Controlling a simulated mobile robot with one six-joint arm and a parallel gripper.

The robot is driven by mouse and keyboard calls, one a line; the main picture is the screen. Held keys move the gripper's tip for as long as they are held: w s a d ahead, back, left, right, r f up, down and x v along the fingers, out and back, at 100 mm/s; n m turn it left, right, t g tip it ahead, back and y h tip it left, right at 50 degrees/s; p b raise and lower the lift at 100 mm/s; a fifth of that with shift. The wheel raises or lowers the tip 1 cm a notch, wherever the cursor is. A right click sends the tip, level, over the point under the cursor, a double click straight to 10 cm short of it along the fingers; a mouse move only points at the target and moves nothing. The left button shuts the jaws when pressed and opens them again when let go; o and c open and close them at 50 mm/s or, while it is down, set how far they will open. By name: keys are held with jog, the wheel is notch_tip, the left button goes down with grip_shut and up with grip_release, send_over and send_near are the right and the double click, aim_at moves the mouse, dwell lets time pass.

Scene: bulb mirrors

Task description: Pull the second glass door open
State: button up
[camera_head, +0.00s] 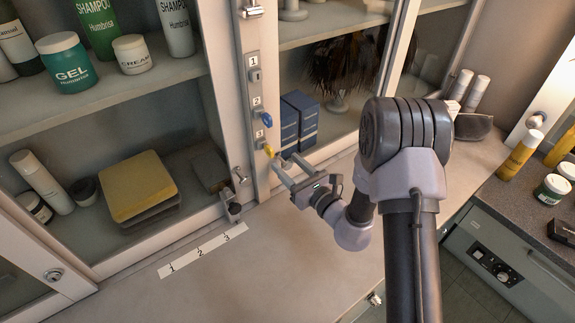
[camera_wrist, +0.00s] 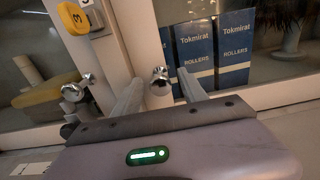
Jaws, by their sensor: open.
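A glass door pane (camera_head: 322,118) stands right of the post with numbered keys, its lower part near my gripper. My gripper (camera_head: 284,161) is open, its fingers pointing at the door's lower left corner. In the wrist view, a round silver knob (camera_wrist: 159,82) shows between the two fingers of my gripper (camera_wrist: 160,76). The fingers lie on either side of it in the picture, with gaps; I cannot tell how deep they reach. In the head view this knob is hidden behind my gripper. Another silver knob (camera_head: 240,175) is on the frame to the left; it also shows in the wrist view (camera_wrist: 73,90).
Blue boxes (camera_head: 300,122) stand behind the glass.

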jog(key=shift+w+a, duration=0.25)
jog(key=shift+w, duration=0.05)
grip_shut()
dwell(1.3)
